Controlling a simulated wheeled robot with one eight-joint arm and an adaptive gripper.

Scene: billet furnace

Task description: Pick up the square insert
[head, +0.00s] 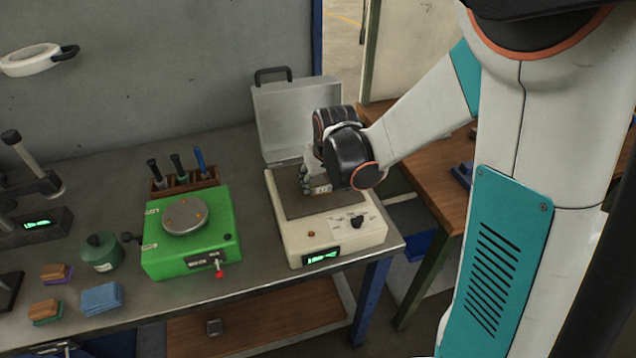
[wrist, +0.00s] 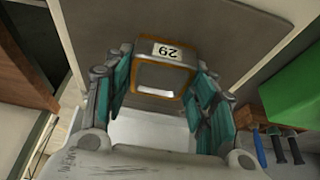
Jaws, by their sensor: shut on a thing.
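The square insert (wrist: 160,70) is a squarish block with an orange-brown edge, a grey face and a white label reading 29 in the wrist view. My gripper (wrist: 158,88) has its teal-padded fingers on both sides of it and is shut on it. In the head view my gripper (head: 316,185) is over the brown top plate of the cream furnace box (head: 338,243), whose grey lid (head: 298,115) stands open behind. The insert is mostly hidden there by my gripper and wrist. I cannot tell whether it touches the plate.
A green machine (head: 190,255) with a round grey disc stands left of the furnace box. A wooden rack (head: 185,182) with several handled tools is behind it. A green canister (head: 101,252), blue pads (head: 102,298) and small brushes lie further left. A wooden table (head: 440,165) is at right.

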